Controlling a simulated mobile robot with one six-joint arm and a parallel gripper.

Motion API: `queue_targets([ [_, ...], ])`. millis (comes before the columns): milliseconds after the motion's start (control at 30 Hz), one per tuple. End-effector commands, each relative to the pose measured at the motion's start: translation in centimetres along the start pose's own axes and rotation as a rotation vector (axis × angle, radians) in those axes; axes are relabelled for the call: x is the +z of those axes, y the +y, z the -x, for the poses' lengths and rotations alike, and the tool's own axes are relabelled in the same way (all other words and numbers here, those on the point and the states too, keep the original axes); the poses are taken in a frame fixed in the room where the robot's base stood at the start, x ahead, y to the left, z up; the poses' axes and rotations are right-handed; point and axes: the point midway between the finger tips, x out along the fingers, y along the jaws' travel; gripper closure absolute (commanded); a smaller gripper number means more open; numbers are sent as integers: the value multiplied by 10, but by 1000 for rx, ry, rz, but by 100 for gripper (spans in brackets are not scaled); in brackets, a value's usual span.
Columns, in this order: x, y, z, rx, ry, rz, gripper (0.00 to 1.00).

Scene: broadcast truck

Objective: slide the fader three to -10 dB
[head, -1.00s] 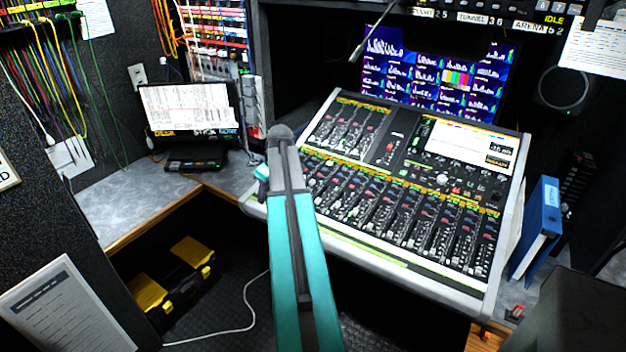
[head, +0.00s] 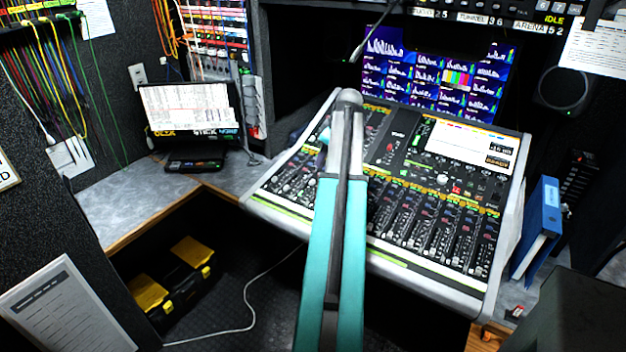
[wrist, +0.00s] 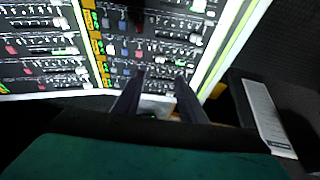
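The mixing console (head: 452,287) is sloped, with rows of channel strips and faders (head: 432,228) along its lower half. My arm crosses in front of its left part and hides several strips there. I cannot single out fader three or read its setting. In the wrist view, parts of the console's fader strips (wrist: 45,68) appear sideways, with a pale console edge at the right. My gripper (wrist: 158,82) shows two dark fingers, apart, with nothing held between them. They are over the console's edge area; I cannot tell any contact. The head view hides the fingers behind my arm.
A blue binder (head: 542,225) stands at the right. A black and yellow toolbox (head: 178,285) is on the floor.

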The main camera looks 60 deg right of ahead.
Motion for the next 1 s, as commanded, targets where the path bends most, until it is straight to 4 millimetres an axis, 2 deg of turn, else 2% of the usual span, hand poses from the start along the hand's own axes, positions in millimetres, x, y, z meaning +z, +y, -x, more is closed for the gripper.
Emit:
queue_targets([
  [367,0,0,-13,-2,-1,-1,62],
  [1000,-1,0,-81,-1,-1,0,62],
])
